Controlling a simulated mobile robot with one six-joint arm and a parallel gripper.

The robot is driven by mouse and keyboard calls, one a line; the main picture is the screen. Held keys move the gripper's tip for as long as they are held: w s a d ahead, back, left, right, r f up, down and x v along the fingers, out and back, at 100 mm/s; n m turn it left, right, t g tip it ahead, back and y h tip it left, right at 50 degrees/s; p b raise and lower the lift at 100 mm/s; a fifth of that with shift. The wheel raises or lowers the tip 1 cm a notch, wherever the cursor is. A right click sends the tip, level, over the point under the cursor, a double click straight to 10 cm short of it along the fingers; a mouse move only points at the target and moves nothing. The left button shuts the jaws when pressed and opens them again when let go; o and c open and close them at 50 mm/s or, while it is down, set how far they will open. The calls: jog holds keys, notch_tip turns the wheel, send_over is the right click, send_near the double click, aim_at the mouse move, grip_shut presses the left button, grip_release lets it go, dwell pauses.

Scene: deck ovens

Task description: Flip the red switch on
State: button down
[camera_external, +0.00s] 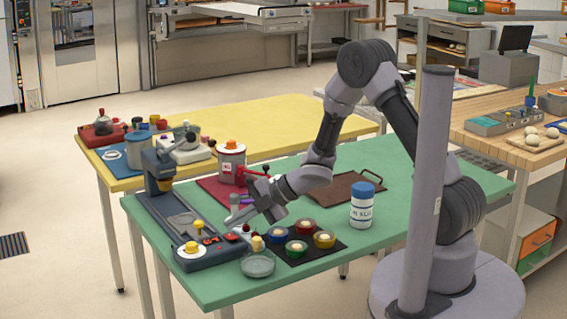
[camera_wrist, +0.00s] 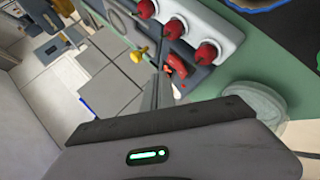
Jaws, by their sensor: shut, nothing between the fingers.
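The red switch (camera_wrist: 176,66) shows in the wrist view as a small red lever on a dark mount, beside a white panel (camera_wrist: 226,38) with three round red knobs. In the external view a small red part (camera_external: 246,228) shows by the front of the dark machine base (camera_external: 212,251), partly hidden by my gripper. My gripper (camera_external: 230,224) is shut and empty, low over the machine base and pointing down to the left. In the wrist view its thin fingertips (camera_wrist: 157,80) are just left of the switch; I cannot tell whether they touch it.
A yellow knob (camera_wrist: 137,55) lies left of the switch. A clear dish (camera_external: 258,265) stands right of the base. A dark mat (camera_external: 318,253) with several coloured bowls and a blue-capped bottle (camera_external: 362,206) stand further right. The green table (camera_external: 440,185) is clear at the back right.

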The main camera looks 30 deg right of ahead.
jog(key=shift+s+r+p, duration=0.3)
jog(key=shift+r+p, duration=0.2)
jog(key=shift+r, duration=0.3)
jog(key=shift+s+r+p, duration=0.3)
jog(key=shift+r+p, duration=0.2)
jog(key=shift+r, duration=0.25)
jog(key=shift+s+r+p, duration=0.3)
jog(key=shift+r+p, duration=0.2)
jog(key=shift+r, duration=0.3)
